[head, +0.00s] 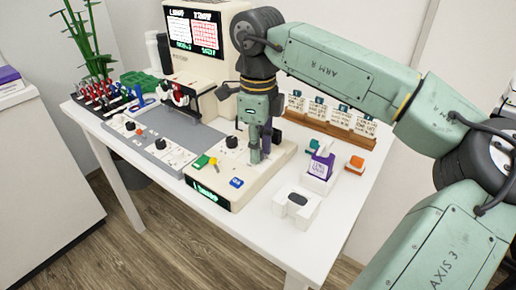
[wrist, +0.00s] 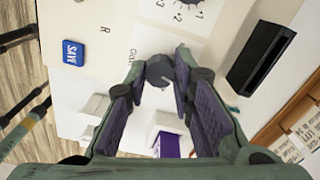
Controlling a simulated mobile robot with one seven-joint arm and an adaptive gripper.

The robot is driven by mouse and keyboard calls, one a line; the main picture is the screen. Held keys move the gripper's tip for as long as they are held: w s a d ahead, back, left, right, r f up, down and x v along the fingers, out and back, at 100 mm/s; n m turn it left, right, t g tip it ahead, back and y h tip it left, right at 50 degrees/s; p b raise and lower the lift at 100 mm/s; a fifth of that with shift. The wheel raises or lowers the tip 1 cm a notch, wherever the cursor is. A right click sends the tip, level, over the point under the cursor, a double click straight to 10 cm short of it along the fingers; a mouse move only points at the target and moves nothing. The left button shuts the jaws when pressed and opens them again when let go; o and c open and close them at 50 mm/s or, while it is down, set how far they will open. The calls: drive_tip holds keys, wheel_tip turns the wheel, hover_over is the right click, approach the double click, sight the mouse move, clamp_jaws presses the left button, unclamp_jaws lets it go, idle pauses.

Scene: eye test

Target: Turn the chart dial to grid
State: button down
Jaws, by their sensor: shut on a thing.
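My gripper (head: 260,152) reaches down onto the right part of a cream control console (head: 262,175). In the wrist view its two purple-padded fingers (wrist: 160,88) are closed around a dark round dial knob (wrist: 157,70). A light mark shows on the knob, but its exact setting is hard to read. In the head view the fingers hide this knob. Another black knob (head: 232,142), with a numbered scale, stands to its left on the console. A screen (head: 193,32) above shows a red grid panel.
A wooden rack of cards (head: 325,125) stands behind right. White blocks (head: 297,206) and a purple-faced box (head: 321,166) stand to the right on the white table.

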drive_tip(key=shift+m, duration=0.3)
idle(0.4)
drive_tip(key=c, duration=1.4)
unclamp_jaws()
drive_tip(key=shift+o, duration=0.2)
wheel_tip(320, 180, up, 12)
